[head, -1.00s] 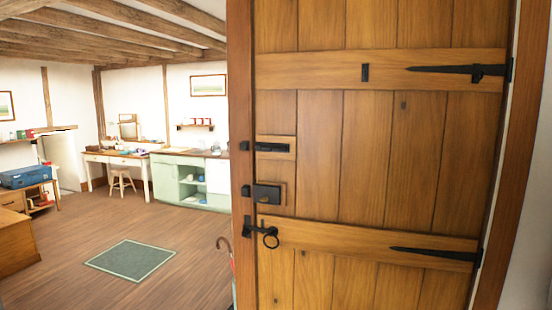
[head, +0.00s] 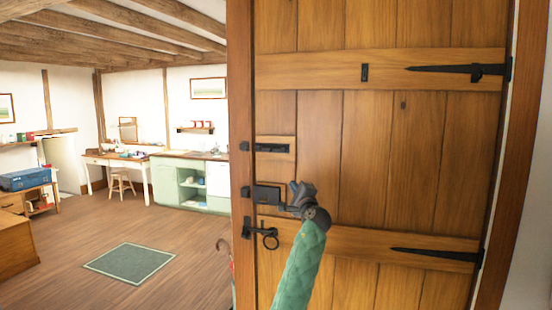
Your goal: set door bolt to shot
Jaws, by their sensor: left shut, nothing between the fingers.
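The wooden plank door (head: 415,160) fills the right half of the head view and stands closed in its frame. A black bolt (head: 272,148) sits on a small wooden block near the door's left edge, with its keeper on the frame post beside it. Whether the bar enters the keeper is too small to tell. My left gripper (head: 297,190) is shut and empty, in front of the door just right of the black lock box (head: 267,194), below and right of the bolt. My right gripper is not in view.
A black latch with a ring (head: 270,240) hangs below the lock box. The brown frame post (head: 240,100) stands left of the door. A green rug (head: 130,262) lies on open floor at left.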

